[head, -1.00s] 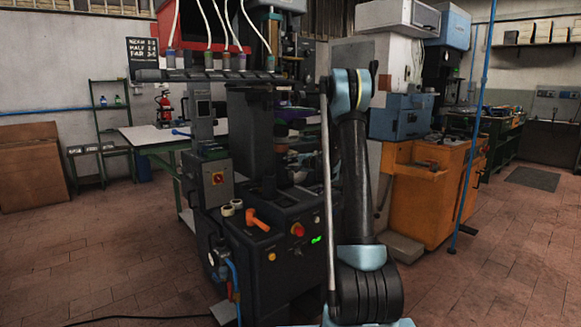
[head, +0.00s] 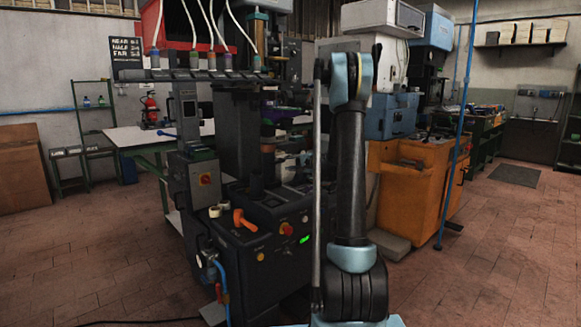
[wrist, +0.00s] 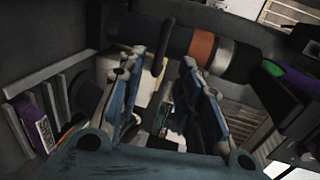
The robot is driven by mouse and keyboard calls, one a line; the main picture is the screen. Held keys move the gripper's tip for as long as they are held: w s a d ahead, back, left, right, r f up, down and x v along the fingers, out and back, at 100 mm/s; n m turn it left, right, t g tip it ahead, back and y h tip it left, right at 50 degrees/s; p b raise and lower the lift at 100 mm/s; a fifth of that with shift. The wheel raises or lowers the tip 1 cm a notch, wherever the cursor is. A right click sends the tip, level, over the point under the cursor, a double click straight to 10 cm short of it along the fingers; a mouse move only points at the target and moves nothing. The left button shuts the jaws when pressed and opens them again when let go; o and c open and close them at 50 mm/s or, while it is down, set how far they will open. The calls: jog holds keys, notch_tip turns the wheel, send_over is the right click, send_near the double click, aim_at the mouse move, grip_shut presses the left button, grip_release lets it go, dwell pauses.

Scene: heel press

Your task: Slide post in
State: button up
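The black press machine (head: 262,215) stands left of my arm in the head view. A dark upright post with a copper-coloured band (head: 267,150) rises above its deck. In the wrist view, a dark cylinder with a copper and a silver band (wrist: 202,47) lies across the picture beyond my fingertips; it looks like the same post. My gripper (wrist: 163,62) shows two blue fingers spread apart, with a clear gap and nothing visibly gripped. A thin dark rod (wrist: 164,45) shows between the tips. The gripper is hidden behind my arm in the head view.
An orange cabinet (head: 412,190) and a blue pole (head: 458,130) stand right.

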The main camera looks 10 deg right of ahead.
jog(key=s+a+r+n+g+h, duration=0.1)
jog(key=s+a+n+g, duration=0.15)
jog(key=s, duration=1.15)
jog(key=s+a+n+g+h, duration=0.2)
jog(key=s+n+g, duration=0.15)
jog(key=s, duration=1.15)
jog(key=s+d+f+n+g+h, duration=0.1)
jog(key=s+d+f+h, duration=0.1)
jog(key=s, duration=0.8)
jog(key=s+d+f+n+g+h, duration=0.2)
jog(key=s+d+f, duration=0.2)
jog(key=s, duration=0.7)
jog(key=s+d+f+n+g+h, duration=0.1)
jog(key=s+d+f+n+h, duration=0.1)
jog(key=s+f, duration=0.5)
jog(key=s+d, duration=0.1)
jog(key=s, duration=0.3)
jog(key=shift+d, duration=0.25)
jog(key=shift+s, duration=0.1)
jog(key=shift+w+f, duration=0.15)
jog(key=shift+w, duration=0.3)
